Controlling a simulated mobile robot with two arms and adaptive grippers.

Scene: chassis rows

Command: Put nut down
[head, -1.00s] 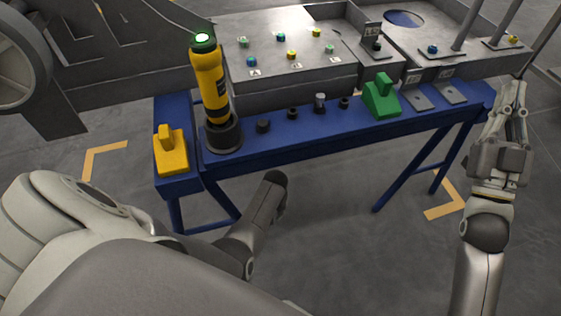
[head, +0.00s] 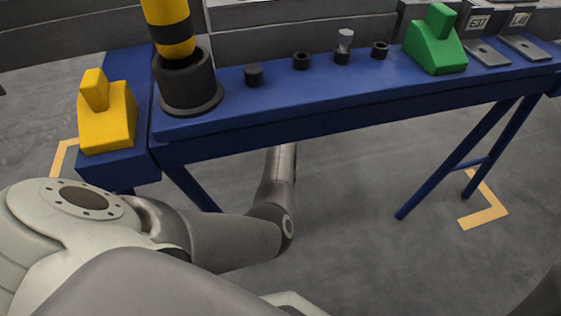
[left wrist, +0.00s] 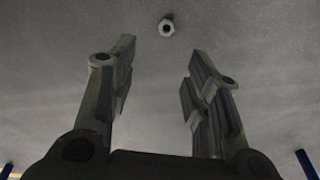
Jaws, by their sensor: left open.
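A small pale nut with a dark hole (left wrist: 167,26) shows in the left wrist view, beyond the fingertips and apart from them. It is seen against the grey floor; I cannot tell whether it lies on the floor or is above it. My left gripper (left wrist: 160,75) is open, with nothing between its fingers. In the head view my left arm reaches in front of the blue bench and its hand is hidden. My right gripper is not in view.
The blue bench (head: 300,100) carries a yellow-black tool (head: 170,25) in a black holder (head: 190,95), a yellow block (head: 108,125), a green block (head: 437,50) and several small black cups. One cup has a silver piece (head: 344,40). The floor (head: 360,240) before the bench is clear.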

